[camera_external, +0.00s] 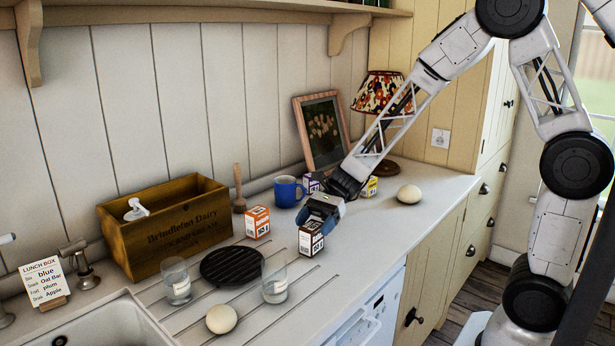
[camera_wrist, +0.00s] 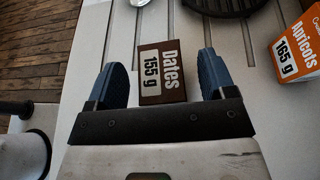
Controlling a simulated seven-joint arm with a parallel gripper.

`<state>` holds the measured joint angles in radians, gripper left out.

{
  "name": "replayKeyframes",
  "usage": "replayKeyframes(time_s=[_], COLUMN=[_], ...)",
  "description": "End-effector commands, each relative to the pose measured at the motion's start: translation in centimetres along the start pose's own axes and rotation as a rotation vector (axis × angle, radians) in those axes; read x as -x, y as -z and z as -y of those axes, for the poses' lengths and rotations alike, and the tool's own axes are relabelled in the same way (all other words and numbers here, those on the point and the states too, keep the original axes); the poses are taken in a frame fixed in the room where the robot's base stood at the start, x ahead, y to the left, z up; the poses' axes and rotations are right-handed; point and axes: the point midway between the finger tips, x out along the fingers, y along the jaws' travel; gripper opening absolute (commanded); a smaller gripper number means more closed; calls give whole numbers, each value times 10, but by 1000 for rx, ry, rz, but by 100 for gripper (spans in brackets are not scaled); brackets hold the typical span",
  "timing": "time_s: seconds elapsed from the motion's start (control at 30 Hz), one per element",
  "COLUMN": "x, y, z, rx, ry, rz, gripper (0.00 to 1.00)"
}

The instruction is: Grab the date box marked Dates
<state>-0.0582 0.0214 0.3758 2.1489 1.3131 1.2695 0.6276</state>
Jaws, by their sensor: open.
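The date box (camera_wrist: 163,72) is small and dark brown, with a white label that reads Dates 155 g in the wrist view. In the external view the date box (camera_external: 311,238) stands on the counter near its front edge. My gripper (camera_wrist: 167,80) is open, with one blue finger on each side of the box and a gap visible on both sides. In the external view my gripper (camera_external: 322,210) is just above and around the top of the box. Whether a finger touches the box is hidden there.
A blue mug (camera_external: 287,191) and a purple box (camera_external: 311,183) stand behind. A pale round object (camera_external: 409,194) lies on the right.

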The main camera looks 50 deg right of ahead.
Motion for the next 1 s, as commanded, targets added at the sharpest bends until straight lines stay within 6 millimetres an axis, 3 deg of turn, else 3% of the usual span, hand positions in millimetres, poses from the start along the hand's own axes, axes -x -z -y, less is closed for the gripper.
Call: replayKeyframes(time_s=[0.2,0.77,1.0], x=[-12,-12,-12], y=[0,0,0], z=[0,0,0], rx=[0,0,0], ry=[0,0,0], rz=[-1,-1,-1], gripper=[77,77,40])
